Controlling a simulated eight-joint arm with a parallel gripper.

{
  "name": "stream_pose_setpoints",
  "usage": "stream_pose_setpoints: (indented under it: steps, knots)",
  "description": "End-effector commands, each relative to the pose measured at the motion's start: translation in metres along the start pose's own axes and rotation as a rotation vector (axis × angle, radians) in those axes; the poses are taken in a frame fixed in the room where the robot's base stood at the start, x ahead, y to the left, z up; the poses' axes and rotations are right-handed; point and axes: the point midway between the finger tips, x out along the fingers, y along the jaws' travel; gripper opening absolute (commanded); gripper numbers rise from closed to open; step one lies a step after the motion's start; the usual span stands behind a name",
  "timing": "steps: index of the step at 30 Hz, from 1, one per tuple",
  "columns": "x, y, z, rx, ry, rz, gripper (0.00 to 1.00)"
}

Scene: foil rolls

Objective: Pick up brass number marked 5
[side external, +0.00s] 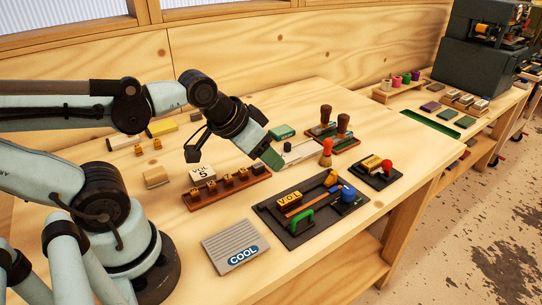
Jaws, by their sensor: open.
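Several small brass number pieces stand in a row on a brown wooden rack (227,190). Two more brass pieces (148,147) stand apart on the bench, farther back and left. The digits are too small to read, so I cannot tell which brass number is marked 5. My gripper (194,154) is open and appears empty, above the bench behind the white block and rack. Its dark fingers are partly hard to separate from the wrist.
A grey COOL plate (235,247) lies in front. A dark tray (283,232) holds a VOL block, a green handle and a blue knob. A smaller dark tray (382,180) and red-handled stamp (326,154) stand right. A wooden block (155,177) is left of the rack.

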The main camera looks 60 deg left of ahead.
Motion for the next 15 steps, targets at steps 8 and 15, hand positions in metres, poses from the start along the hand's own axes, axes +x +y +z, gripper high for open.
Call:
stream_pose_setpoints:
  steps: [8, 15]
  knots:
    - [0.000, -0.007, -0.003, 0.000, -0.033, -0.013, 0.51]
    - [0.002, -0.051, -0.013, 0.008, -0.261, -0.059, 0.51]
